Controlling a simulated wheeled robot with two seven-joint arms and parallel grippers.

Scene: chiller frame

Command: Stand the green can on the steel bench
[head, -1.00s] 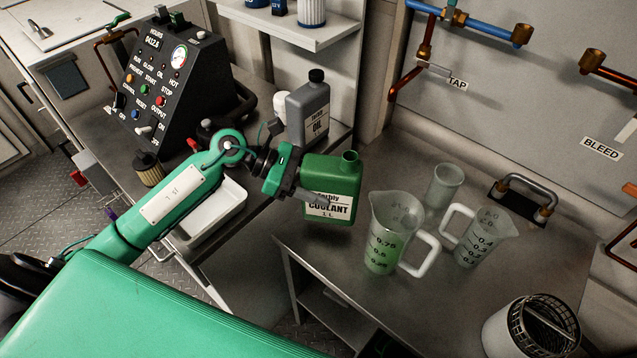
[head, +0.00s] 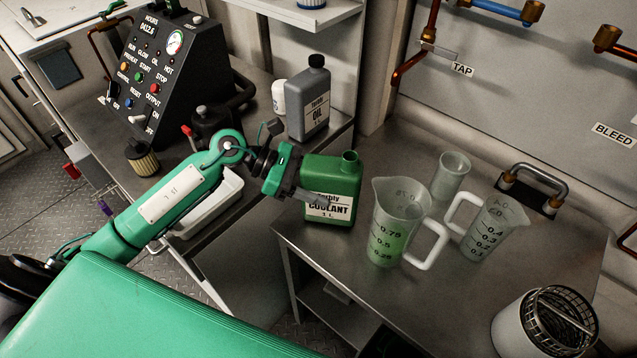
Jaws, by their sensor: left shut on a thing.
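The green can (head: 336,178) has an open neck and a white label reading COOLANT. My left gripper (head: 308,194) is shut on it from the left side, with a finger across its front. The can is upright or nearly so, at the left back part of the steel bench (head: 460,310). Its base looks very near or on the bench top; I cannot tell whether it touches. My right gripper is not in view.
A large jug (head: 390,235) with green liquid stands just right of the can. A smaller jug (head: 490,232), a clear beaker (head: 451,172) and a basket in a white tub (head: 545,325) stand further right. A grey oil bottle (head: 308,105) stands behind.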

